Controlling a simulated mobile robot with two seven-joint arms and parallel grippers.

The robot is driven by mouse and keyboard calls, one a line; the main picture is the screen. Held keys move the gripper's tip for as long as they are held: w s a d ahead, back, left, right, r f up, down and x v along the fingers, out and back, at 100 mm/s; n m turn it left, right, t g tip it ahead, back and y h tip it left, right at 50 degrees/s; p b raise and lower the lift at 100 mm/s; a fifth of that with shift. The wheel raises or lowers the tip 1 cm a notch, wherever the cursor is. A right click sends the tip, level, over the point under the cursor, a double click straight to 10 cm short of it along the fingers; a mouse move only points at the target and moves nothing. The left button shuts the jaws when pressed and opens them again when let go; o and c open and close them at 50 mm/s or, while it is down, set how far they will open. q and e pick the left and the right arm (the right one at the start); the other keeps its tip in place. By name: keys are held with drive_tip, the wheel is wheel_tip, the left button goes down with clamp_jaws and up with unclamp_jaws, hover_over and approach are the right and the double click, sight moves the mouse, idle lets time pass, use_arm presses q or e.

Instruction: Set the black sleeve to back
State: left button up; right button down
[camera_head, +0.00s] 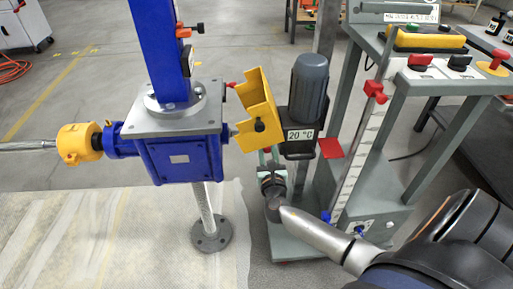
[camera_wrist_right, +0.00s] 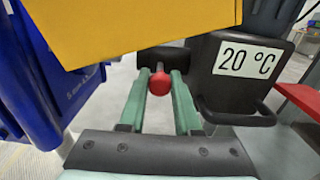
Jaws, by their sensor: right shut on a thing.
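The black sleeve, as I take it, shows in the right wrist view as a dark cylinder (camera_wrist_right: 166,57) below the yellow guard, between the blue gearbox and the motor. A round red knob (camera_wrist_right: 160,84) sits against its near side. My right gripper (camera_wrist_right: 160,88) has its green fingers on either side of this knob and is shut on it. In the head view my right gripper (camera_head: 266,155) reaches up from below to the underside of the yellow guard (camera_head: 258,100); its fingertips are partly hidden there. My left gripper is not in view.
The blue gearbox (camera_head: 180,155) stands left of the gripper. The grey motor (camera_head: 308,85) with its "20 °C" sign (camera_head: 300,134) is close on the right, with a red plate (camera_head: 331,148) beside it. A grey bench with switches (camera_head: 455,72) stands further right.

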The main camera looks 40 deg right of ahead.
drive_tip(key=shift+s+d, duration=0.15)
drive_tip(key=shift+d, duration=0.15)
drive_tip(key=c, duration=0.6)
unclamp_jaws()
drive_tip(key=shift+a, duration=0.1)
drive_tip(key=shift+s+a, duration=0.1)
drive_tip(key=shift+s, duration=0.05)
drive_tip(key=p+v, duration=0.1)
drive_tip(key=v, duration=1.1)
